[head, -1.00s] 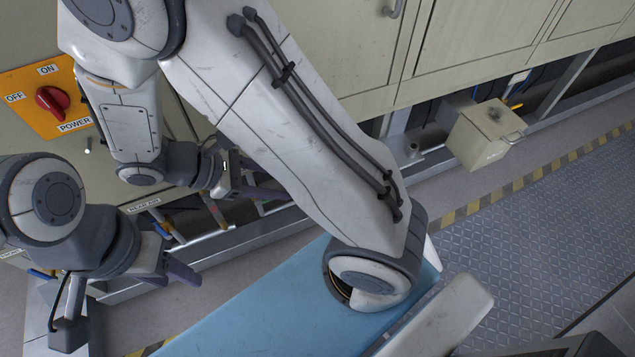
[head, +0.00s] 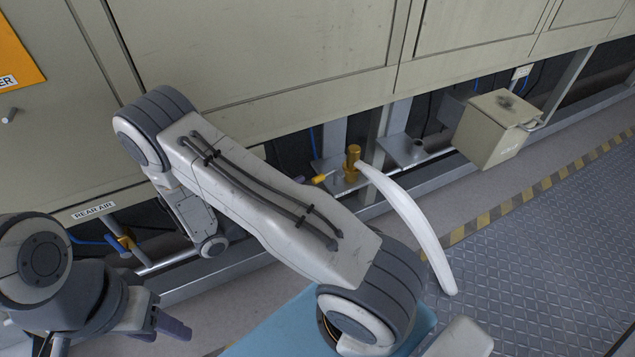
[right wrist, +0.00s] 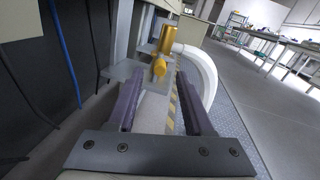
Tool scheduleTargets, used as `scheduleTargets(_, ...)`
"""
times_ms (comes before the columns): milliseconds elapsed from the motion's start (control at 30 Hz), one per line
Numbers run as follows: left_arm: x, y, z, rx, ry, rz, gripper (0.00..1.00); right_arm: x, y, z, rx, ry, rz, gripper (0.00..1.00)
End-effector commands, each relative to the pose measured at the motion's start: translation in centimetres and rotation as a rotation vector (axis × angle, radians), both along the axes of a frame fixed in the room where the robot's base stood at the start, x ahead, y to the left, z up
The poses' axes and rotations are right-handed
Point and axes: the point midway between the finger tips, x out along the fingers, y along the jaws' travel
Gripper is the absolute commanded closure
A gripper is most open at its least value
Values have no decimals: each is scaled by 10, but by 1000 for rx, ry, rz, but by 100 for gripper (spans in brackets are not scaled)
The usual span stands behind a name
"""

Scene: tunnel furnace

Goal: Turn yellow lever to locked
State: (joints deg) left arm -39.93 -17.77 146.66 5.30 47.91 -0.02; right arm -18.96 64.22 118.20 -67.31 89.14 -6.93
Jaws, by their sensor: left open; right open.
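The yellow lever (head: 322,178) sticks out to the left of a brass-coloured upright valve body (head: 352,160) by the low pipework. In the right wrist view the lever (right wrist: 158,68) points towards the camera, in front of the valve body (right wrist: 166,40). My right gripper (right wrist: 160,77) is open, its purple fingers either side of the lever's line; I cannot tell whether they touch it. In the head view my arm hides most of this gripper; a purple fingertip shows just left of the lever. My left gripper (head: 165,326) is open and empty at lower left.
A white curved hose (head: 412,225) runs from the valve down to the floor. A beige box (head: 490,130) is right of it. Cabinet panels stand above. A pipe with a yellow fitting under the REAR AIR label (head: 93,211) is at left. The patterned floor at right is clear.

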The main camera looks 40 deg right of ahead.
Motion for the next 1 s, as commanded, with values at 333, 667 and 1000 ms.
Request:
scheduleTargets(333,0,0,-15,0,0,0,50,-4,-49,-1,0,-1,-3,48)
scheduleTargets(667,0,0,-15,0,0,0,50,-4,-53,0,1,-1,0,48)
scheduleTargets(1000,0,0,-15,0,0,0,50,-4,-52,0,1,-1,0,100)
